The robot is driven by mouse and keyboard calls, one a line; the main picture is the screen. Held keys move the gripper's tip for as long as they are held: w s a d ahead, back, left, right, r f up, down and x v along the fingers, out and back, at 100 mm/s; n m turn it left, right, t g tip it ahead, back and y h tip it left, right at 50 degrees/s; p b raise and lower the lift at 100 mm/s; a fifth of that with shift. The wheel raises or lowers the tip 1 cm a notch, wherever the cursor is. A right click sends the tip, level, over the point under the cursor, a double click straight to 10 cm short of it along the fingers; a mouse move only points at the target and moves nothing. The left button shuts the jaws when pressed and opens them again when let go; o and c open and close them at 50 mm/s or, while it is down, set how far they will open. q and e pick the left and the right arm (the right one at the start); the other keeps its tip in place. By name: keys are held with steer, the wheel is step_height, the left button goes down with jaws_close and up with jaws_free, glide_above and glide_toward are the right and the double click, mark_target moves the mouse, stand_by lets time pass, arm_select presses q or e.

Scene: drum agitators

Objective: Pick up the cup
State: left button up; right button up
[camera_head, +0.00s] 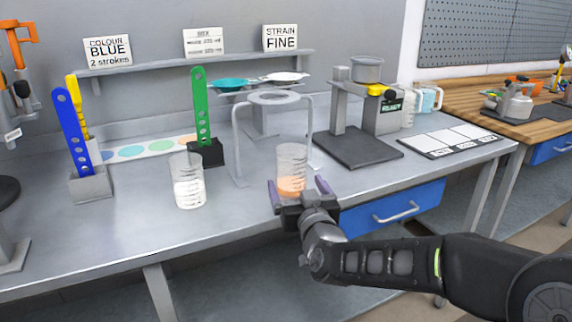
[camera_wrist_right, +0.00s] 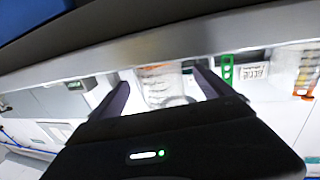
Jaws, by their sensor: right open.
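A clear cup with orange contents (camera_head: 291,160) stands on the grey bench near its front edge, just in front of the ring stand. My right gripper (camera_head: 300,190) is open, with its two fingers on either side of the lower part of this cup. In the right wrist view the cup (camera_wrist_right: 158,85) shows between the two spread fingers (camera_wrist_right: 165,90); whether they touch it I cannot tell. A second clear cup with white contents (camera_head: 188,184) stands to the left on the bench. My left gripper is not in view.
A metal ring stand (camera_head: 238,140) rises right behind the orange cup. Blue (camera_head: 72,135) and green (camera_head: 199,105) paddles stand in holders at the left and middle. A machine with a dark base plate (camera_head: 357,147) is at the right. Bare bench lies between the two cups.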

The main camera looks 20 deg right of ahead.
mark_target(295, 183)
steer(key=shift+w, duration=0.25)
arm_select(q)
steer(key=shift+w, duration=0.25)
arm_select(e)
steer(key=shift+s+r, duration=0.1)
steer(key=shift+x, duration=1.35)
steer(key=x, duration=0.5)
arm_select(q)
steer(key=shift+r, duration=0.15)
arm_select(e)
steer(key=shift+c, duration=0.2)
